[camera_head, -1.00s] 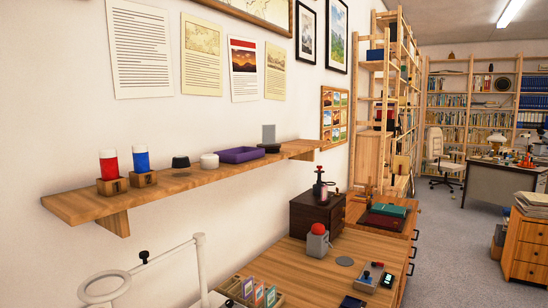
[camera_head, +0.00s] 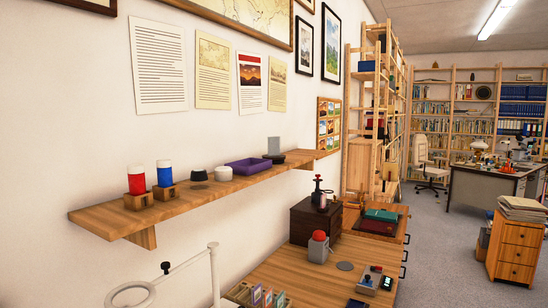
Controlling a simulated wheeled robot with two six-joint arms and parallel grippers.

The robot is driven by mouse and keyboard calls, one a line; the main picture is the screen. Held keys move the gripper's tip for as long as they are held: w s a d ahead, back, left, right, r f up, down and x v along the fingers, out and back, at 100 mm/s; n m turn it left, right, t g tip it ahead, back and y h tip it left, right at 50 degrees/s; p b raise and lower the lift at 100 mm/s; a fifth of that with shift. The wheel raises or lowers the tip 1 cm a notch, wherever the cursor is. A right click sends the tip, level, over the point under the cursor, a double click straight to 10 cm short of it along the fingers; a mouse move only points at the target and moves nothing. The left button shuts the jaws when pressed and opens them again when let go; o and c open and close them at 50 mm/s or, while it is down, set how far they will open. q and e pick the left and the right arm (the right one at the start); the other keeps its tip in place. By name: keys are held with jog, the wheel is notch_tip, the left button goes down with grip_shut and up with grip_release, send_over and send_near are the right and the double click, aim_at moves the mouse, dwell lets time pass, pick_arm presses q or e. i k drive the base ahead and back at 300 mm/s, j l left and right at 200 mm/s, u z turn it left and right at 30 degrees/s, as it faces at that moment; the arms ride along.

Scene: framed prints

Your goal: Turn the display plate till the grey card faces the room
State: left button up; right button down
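A grey card (camera_head: 273,145) stands upright on a dark round base (camera_head: 275,158) near the far end of the wooden wall shelf (camera_head: 170,203). I take this as the display plate with its card. A flat grey side shows towards my camera; its exact angle is too small to tell. Neither of my grippers shows in the head view.
On the shelf, a purple tray (camera_head: 248,165) is just left of the plate, then a white round pot (camera_head: 222,173), and red (camera_head: 136,179) and blue (camera_head: 165,173) containers. Below stands a wooden desk with a red-topped grey object (camera_head: 318,246).

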aim_at(279, 158)
jog(key=i+l+u, duration=0.1)
jog(key=l, duration=1.4)
jog(key=i+l, duration=0.2)
jog(key=i+l+u, duration=0.15)
jog(key=l, duration=0.3)
jog(key=i+l, duration=0.2)
jog(key=i+l+u, duration=0.1)
jog(key=l, duration=0.35)
jog(key=i+l+u, duration=0.1)
jog(key=i+l, duration=0.3)
jog(key=l, duration=0.3)
